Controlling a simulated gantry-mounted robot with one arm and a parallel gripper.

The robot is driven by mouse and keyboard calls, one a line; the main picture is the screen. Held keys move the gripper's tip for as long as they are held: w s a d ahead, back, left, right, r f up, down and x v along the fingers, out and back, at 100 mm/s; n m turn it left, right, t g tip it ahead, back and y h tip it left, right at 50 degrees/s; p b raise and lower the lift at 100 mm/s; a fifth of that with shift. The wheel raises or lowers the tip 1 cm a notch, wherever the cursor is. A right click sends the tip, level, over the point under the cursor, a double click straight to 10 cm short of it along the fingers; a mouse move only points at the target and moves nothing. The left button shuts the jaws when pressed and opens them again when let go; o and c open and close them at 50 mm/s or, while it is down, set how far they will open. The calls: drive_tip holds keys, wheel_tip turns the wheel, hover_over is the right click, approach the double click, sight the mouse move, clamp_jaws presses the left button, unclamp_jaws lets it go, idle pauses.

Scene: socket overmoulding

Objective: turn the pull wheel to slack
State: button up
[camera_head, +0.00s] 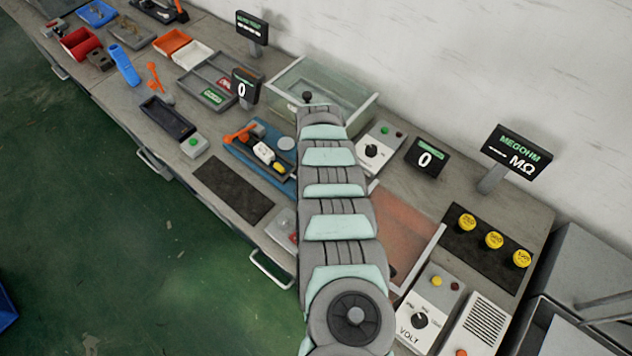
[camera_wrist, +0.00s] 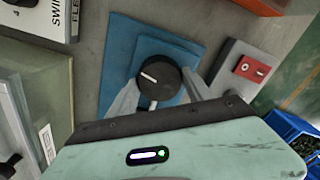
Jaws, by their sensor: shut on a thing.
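The pull wheel (camera_wrist: 160,75) is a round black knob with a white pointer line on its top, seen in the wrist view. It sits over a blue base plate (camera_wrist: 120,48). The pointer slants, with its left end towards the upper left. My gripper (camera_wrist: 158,92) has one grey finger on each side of the wheel and is shut on it. The lower part of the wheel is partly hidden by my gripper's body. In the head view my arm hides the wheel and the gripper.
Beside the wheel stands a grey box with a red switch (camera_wrist: 252,68). A clear-walled enclosure (camera_wrist: 30,95) is at the left, with a labelled box (camera_wrist: 62,15) above it. A blue bin (camera_wrist: 292,135) lies at the lower right. The bench holds a dark mat (camera_head: 232,189) and meters.

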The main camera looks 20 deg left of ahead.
drive_tip(key=shift+f+n+b, duration=0.1)
drive_tip(key=shift+n+b, duration=0.55)
drive_tip(key=shift+n, duration=0.55)
drive_tip(key=o, duration=1.4)
drive_tip(key=shift+c, duration=0.2)
wheel_tip(320, 180, up, 11)
